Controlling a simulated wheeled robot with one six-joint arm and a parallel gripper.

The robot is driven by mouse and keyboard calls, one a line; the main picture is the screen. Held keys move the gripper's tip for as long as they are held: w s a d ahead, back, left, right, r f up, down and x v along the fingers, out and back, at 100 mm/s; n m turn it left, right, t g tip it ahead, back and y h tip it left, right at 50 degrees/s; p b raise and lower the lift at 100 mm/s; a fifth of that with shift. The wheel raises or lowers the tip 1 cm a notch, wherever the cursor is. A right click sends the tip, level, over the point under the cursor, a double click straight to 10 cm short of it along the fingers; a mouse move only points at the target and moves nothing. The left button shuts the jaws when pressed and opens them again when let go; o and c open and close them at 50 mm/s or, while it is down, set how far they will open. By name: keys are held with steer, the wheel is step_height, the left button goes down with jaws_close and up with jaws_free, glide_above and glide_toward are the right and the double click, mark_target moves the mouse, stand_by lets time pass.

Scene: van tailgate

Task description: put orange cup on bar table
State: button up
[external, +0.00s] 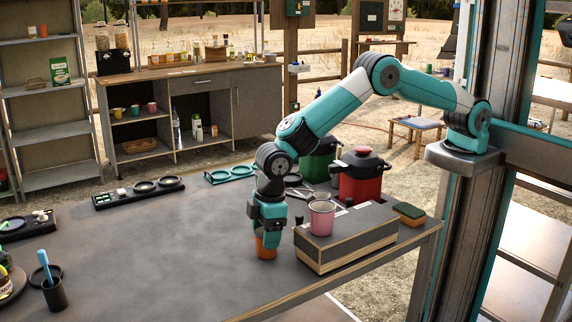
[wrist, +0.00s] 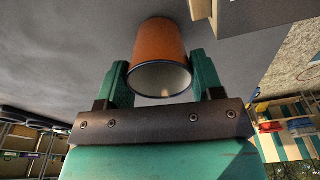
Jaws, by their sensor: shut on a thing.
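The orange cup (external: 266,246) is between the fingers of my gripper (external: 267,228), at the grey tabletop (external: 190,260) in the external view. I cannot tell whether its base touches the top. In the wrist view the orange cup (wrist: 158,42) shows its dark-rimmed, pale inside, with a teal finger of my gripper (wrist: 161,72) on each side. My gripper is shut on it. The fingers partly hide the cup in the external view.
A wooden-edged box (external: 345,245) stands close to the right of my gripper, with a pink cup (external: 321,218) on it. A red pot (external: 362,178) and a green container (external: 318,160) stand behind. A black tray (external: 138,192) lies far left. The tabletop's middle is clear.

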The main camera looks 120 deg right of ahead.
steer(key=o, duration=0.9)
steer(key=shift+r, duration=0.1)
steer(key=shift+r, duration=0.35)
step_height(320, 180, up, 11)
steer(key=s+b, duration=0.1)
steer(key=s, duration=0.1)
steer(key=s+a+r+n+y, duration=0.1)
steer(key=s+a+r+n, duration=0.1)
steer(key=s+a+r, duration=0.4)
steer(key=s+a+r+n+y, duration=0.1)
steer(key=s+a+r+n, duration=0.15)
steer(key=s+a, duration=0.4)
steer(key=s+a+n, duration=0.1)
steer(key=s+a, duration=0.3)
steer(key=s, duration=0.5)
steer(key=s+a+r+n+g+y, duration=0.1)
steer(key=s+a, duration=0.3)
steer(key=s, duration=0.6)
steer(key=s+a+r+n+y, duration=0.1)
steer(key=s+a, duration=0.3)
steer(key=s, duration=0.5)
steer(key=shift+s+r+n, duration=0.1)
steer(key=shift+s+n, duration=0.2)
steer(key=shift+n, duration=0.35)
